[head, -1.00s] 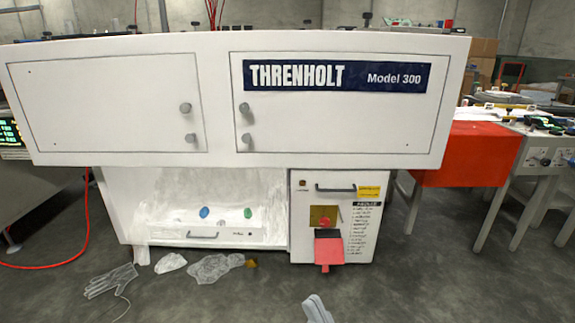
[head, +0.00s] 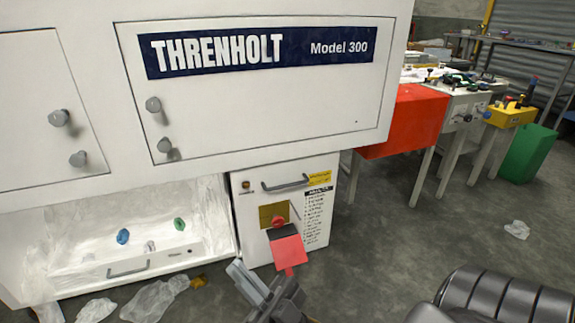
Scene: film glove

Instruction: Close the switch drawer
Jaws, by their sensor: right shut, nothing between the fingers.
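The white machine (head: 300,95) reads THRENHOLT Model 300. Below its right side is a white cabinet front (head: 255,240) with a grey bar handle (head: 286,183), a yellow plate (head: 268,214) carrying a red knob (head: 278,221), and a red flap (head: 288,250). In the recess to the left is a low white front with another bar handle (head: 128,269) and a blue knob (head: 123,237) and green knob (head: 180,224). I cannot tell how far either front stands out. My right gripper (head: 248,282) is shut and empty, low in front of the cabinet. My left gripper is not in view.
Clear plastic scraps (head: 155,298) and a small yellow-brown piece (head: 199,281) lie on the floor at lower left. A red-covered table (head: 405,122) stands to the right. A crumpled scrap (head: 517,230) lies on the otherwise open floor at right.

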